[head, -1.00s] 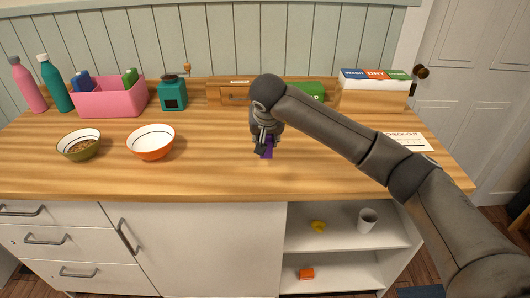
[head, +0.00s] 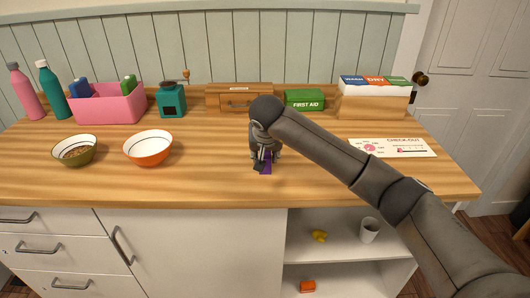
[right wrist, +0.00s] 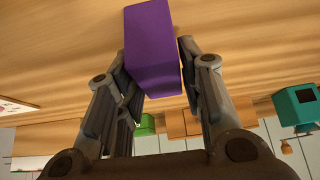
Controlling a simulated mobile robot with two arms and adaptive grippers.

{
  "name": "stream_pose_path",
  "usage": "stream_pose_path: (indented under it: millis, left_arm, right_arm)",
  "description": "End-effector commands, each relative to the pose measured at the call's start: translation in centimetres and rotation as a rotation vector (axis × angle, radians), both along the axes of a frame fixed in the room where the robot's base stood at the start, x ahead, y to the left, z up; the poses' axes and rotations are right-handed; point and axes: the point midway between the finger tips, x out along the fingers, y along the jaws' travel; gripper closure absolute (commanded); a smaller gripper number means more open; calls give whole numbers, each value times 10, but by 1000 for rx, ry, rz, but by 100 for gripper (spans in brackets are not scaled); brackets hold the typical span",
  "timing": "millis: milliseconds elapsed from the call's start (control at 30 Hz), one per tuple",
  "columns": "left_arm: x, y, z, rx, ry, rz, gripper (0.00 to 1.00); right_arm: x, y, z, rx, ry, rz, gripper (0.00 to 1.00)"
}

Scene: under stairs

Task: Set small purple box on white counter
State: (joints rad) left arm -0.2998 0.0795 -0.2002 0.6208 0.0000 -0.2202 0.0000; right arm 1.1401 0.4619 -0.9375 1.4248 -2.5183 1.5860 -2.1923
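The small purple box (head: 266,166) is at the fingertips of my right gripper (head: 263,163), low over the wooden top (head: 200,180) of the white counter. In the right wrist view the box (right wrist: 152,50) sits between the two fingers (right wrist: 158,70), which close on its sides. I cannot tell whether its underside touches the wood. My right arm comes in from the right and hides some of the counter behind it. My left gripper is not in view.
Two bowls (head: 148,148) (head: 74,150) stand left of the gripper. A pink bin (head: 112,108), teal grinder (head: 171,101), wooden box (head: 228,97), green first aid box (head: 304,99) and a sectioned carton (head: 370,103) line the back. A check-out sheet (head: 405,148) lies right. Wood around the gripper is clear.

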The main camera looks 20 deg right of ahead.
Motion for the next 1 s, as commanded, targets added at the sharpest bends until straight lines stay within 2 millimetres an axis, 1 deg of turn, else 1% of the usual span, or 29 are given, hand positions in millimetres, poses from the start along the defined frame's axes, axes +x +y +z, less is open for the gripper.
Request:
stream_pose_path:
  millis: [33, 67, 100, 367, 467, 500, 567, 800, 1000]
  left_arm:
    - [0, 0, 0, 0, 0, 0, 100]
    - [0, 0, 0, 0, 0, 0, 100]
    - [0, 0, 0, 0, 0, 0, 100]
    - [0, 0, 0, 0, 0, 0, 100]
    - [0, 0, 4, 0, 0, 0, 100]
    - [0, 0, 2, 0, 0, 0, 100]
    - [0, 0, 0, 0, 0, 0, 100]
    - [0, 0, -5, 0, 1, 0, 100]
    - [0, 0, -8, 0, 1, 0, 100]
  right_arm:
    - [0, 0, 0, 0, 0, 0, 54]
    - [0, 0, 0, 0, 0, 0, 50]
    - [0, 0, 0, 0, 0, 0, 49]
    - [0, 0, 1, 0, 0, 0, 49]
    - [0, 1, 6, 2, 0, 1, 49]
    - [-2, 1, 8, 2, -3, 2, 49]
    - [-6, 2, 15, 0, -3, 2, 49]
    - [-33, 9, 59, -2, -7, 2, 49]
    - [-52, 15, 90, 0, -3, 1, 49]
